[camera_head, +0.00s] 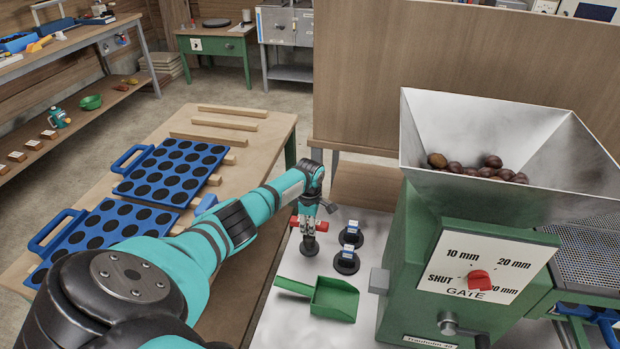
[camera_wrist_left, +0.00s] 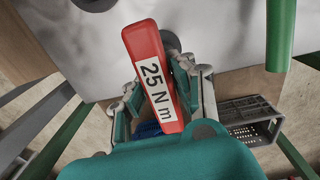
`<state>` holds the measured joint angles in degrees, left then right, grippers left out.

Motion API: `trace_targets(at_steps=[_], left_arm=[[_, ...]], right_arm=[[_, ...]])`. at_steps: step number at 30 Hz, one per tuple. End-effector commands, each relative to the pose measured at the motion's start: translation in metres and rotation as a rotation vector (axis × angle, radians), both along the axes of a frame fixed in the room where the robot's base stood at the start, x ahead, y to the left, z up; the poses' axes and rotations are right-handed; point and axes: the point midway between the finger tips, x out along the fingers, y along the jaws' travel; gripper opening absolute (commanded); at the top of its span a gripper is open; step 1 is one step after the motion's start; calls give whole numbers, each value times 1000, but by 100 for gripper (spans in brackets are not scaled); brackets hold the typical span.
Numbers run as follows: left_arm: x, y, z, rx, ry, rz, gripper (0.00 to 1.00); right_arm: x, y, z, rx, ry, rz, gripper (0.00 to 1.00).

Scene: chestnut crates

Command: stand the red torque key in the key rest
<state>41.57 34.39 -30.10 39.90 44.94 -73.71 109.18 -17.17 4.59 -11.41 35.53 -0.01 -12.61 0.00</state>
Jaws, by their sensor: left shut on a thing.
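My left gripper (camera_head: 309,222) is shut on the red torque key (camera_head: 295,221). In the left wrist view the red key (camera_wrist_left: 155,75) carries a white label reading "25 N m" and lies between the fingers (camera_wrist_left: 160,100). A round black base (camera_head: 309,247), which looks like the key rest, stands on the pale bench top directly below the gripper. The fingers hide the key's lower part, so I cannot tell whether it touches the rest. My right gripper is not in view.
Two black stands with blue-and-white tops (camera_head: 351,236) (camera_head: 346,262) are close to the right of the gripper. A green scoop (camera_head: 334,299) lies in front. A green mill with a metal hopper (camera_head: 500,170) stands at right. Blue trays (camera_head: 125,174) lie on the left table.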

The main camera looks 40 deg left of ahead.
Motion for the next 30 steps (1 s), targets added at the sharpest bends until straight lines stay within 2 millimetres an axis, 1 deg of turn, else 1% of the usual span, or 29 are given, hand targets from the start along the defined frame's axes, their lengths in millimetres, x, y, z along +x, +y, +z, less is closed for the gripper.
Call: trace_targets(at_steps=[18, 19, 24, 25, 30], left_arm=[[1, -1, -19, -1, -3, -1, 0], [1, 0, -19, -1, -3, -1, 24], [1, 0, -18, 0, -2, -1, 46], [1, 0, -18, 0, -2, -1, 50], [1, 0, -18, 0, -1, 0, 50]], right_arm=[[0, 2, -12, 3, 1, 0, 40], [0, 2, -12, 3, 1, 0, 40], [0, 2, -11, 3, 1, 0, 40], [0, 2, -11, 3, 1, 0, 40], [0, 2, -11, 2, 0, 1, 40]])
